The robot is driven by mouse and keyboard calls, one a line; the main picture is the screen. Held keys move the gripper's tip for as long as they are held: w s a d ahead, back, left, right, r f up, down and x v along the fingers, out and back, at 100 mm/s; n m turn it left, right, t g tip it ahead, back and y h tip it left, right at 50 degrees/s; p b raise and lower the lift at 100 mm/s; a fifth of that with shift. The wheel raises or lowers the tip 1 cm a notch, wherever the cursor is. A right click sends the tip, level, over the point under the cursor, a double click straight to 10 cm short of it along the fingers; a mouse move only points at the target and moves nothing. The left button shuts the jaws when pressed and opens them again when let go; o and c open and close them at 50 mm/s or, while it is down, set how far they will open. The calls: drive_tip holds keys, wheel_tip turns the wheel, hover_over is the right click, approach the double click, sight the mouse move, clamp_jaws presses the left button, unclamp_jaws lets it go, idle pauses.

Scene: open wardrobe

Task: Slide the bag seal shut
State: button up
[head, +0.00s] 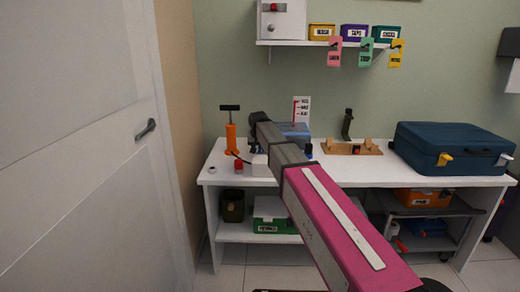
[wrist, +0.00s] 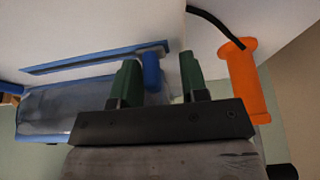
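The bag (wrist: 60,110) is a grey-blue translucent pouch in the wrist view, left of and partly behind my gripper. A blue seal strip (wrist: 95,61) runs along its edge. A blue slider (wrist: 151,72) sits at the right part of the strip. My gripper (wrist: 160,78) has two green fingers standing apart. The slider lies between them, close to the left finger, with a gap to the right finger. Contact with the left finger cannot be told. In the head view part of the blue bag (head: 297,128) shows behind my arm, which hides the rest.
An orange pump (head: 231,138) with a black handle stands left on the white bench (head: 225,172); it shows close to the right finger in the wrist view (wrist: 245,82), with a black hose. A blue suitcase (head: 445,148) and a wooden stand (head: 352,147) are to the right.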

drive_tip(key=shift+d, duration=0.1)
drive_tip(key=v, duration=1)
drive_tip(key=shift+r, duration=0.4)
drive_tip(key=shift+s, duration=0.15)
